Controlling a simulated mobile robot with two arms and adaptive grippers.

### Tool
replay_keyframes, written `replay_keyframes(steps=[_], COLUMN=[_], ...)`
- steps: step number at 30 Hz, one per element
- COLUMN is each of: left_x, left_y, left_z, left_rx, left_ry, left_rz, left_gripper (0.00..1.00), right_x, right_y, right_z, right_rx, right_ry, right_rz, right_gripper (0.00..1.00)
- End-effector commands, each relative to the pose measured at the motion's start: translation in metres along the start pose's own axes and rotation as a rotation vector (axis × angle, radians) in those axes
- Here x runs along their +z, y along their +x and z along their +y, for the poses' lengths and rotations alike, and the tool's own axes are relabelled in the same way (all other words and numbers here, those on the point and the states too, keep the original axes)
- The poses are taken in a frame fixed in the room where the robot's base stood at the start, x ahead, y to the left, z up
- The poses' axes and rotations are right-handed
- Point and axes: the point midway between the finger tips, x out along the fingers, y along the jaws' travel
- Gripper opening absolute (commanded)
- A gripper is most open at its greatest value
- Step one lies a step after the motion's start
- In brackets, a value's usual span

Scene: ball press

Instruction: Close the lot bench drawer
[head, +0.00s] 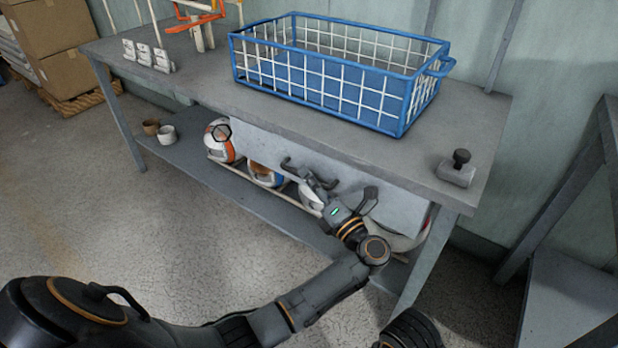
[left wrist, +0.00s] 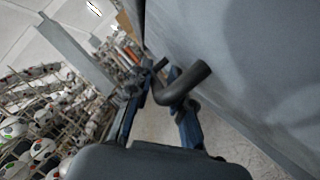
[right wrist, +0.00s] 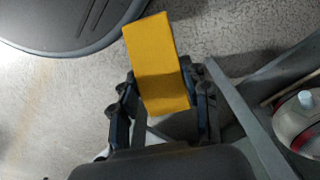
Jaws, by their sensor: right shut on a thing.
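The lot bench drawer (head: 262,148) has a plain grey front and sits under the bench top, its face close to the bench's front edge. I cannot make out a gap. Its dark bar handle (head: 290,165) is partly hidden by my left gripper (head: 318,187). In the left wrist view, the handle (left wrist: 186,84) lies at the fingertips of my left gripper (left wrist: 158,100), whose fingers are apart; contact is unclear. In the right wrist view, my right gripper (right wrist: 162,108) is shut on a yellow block (right wrist: 155,62), held above the floor.
A blue wire basket (head: 330,84) and a small grey block with a black knob (head: 457,170) stand on the bench top (head: 200,85). Balls (head: 220,140) and cups (head: 166,134) sit on the lower shelf. A grey frame (head: 570,190) stands at right.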

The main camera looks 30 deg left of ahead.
Motion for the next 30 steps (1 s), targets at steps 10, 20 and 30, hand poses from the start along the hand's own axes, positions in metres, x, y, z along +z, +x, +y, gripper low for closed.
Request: replay_keyframes(steps=[10, 20, 30], left_x=[0.0, 0.001, 0.001], left_y=[-0.056, -0.068, -0.068], left_z=[-0.002, -0.001, -0.001], left_rx=[-0.004, -0.001, -0.001], left_ry=[0.001, 0.001, 0.0], left_rz=[0.001, -0.001, -0.001], left_gripper=[0.21, 0.21, 0.21], right_x=[0.0, 0.0, 0.0], right_y=[0.0, 0.0, 0.0], right_z=[0.0, 0.0, 0.0], right_rx=[-0.001, -0.001, -0.001], right_ry=[0.0, 0.0, 0.0], right_rz=[0.0, 0.0, 0.0], right_gripper=[0.1, 0.1, 0.1])
